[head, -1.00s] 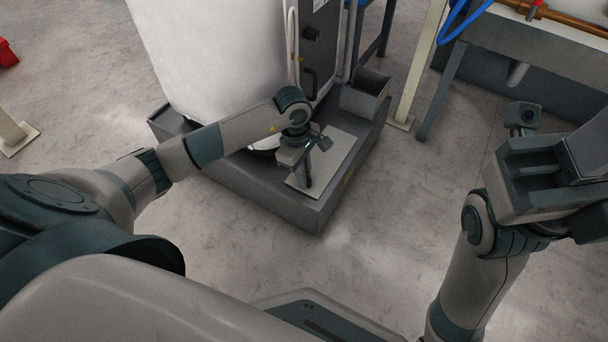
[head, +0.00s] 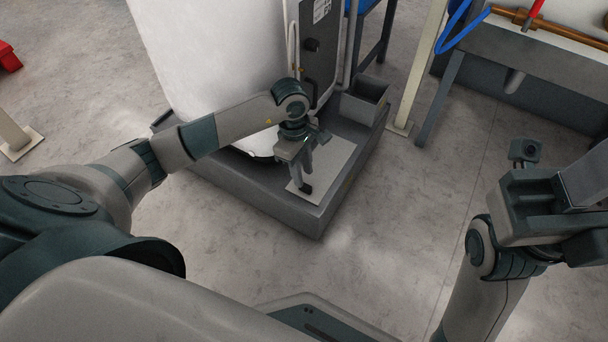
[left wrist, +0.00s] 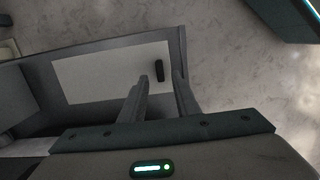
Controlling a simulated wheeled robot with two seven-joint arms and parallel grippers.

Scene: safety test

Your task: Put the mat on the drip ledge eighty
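A pale flat rectangular sheet (head: 332,164), perhaps the mat, lies on the front right part of a dark grey tray (head: 268,198). It also shows in the left wrist view (left wrist: 95,77). A small dark block (left wrist: 159,71), like a grip, stands out on the sheet. My left gripper (head: 303,180) is over the sheet, pointing down towards the block. In the left wrist view its two fingers (left wrist: 160,82) are apart, with the block in the gap beyond them; contact is not visible. My right gripper is at the right edge, its fingers not clearly visible. No label reading eighty is legible.
A large white tank (head: 215,60) and a dark cabinet (head: 320,50) stand on the tray. An open grey box (head: 364,100) is at its back right corner. A pale post (head: 418,70) and a bench with pipes (head: 540,65) stand beyond. Floor in front is clear.

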